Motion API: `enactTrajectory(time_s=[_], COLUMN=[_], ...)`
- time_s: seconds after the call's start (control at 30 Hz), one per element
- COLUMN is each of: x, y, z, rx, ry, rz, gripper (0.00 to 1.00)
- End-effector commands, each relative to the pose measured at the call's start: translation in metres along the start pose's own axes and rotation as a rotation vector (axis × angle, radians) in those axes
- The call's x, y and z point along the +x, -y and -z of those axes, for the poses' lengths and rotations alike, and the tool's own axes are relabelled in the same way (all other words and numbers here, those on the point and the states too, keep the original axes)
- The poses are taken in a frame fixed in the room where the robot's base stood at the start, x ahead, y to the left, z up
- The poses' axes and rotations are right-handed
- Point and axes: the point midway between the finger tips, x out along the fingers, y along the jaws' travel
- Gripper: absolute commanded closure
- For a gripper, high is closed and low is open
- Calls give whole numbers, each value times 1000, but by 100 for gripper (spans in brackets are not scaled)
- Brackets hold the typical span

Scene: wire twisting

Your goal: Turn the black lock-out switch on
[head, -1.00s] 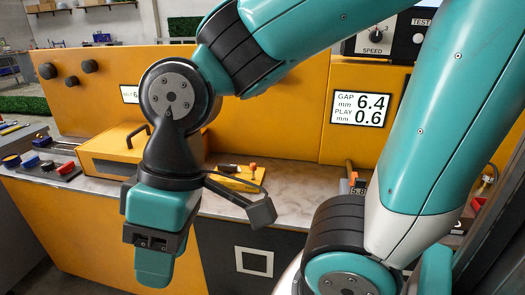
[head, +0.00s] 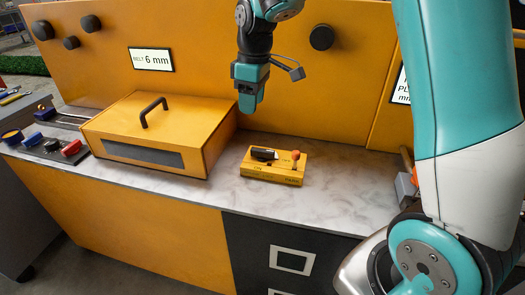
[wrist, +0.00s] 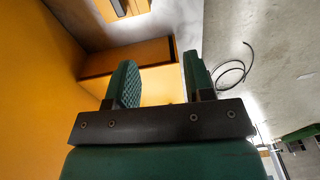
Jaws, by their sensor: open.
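A yellow control box (head: 276,170) sits on the marble counter. A black switch handle (head: 264,154) lies on its top left, pointing left to right with a pale end. A lever with an orange-red knob (head: 296,155) stands at its right. The lettering on the box is too small to read. My gripper (head: 250,108) hangs fingers down, above and behind the box's left side in the head view, apart from it. In the wrist view its two green fingers (wrist: 163,85) are open with nothing between them. I cannot make out the switch in the wrist view.
A yellow case (head: 160,130) with a black handle stands left of the box. Several coloured knobs, one a red knob (head: 71,148), sit at the far left. A yellow back wall (head: 215,60) rises behind. Bare counter (head: 335,190) lies right of the box.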

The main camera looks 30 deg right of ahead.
Motion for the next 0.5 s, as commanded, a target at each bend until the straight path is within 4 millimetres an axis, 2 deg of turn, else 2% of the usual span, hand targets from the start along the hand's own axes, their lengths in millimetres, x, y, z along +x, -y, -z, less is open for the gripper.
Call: enactTrajectory(time_s=[0.03,0.1,0.2,0.37,0.5], x=[12,22,31,43,65], y=[-26,-52,-74,-84,-84], z=[0,0,-2,-4,-5], rx=[-2,-14,-27,-36,-38], ry=[22,43,63,74,75], rz=[-6,-15,-22,-22,-21], gripper=[52,52,52,52,52])
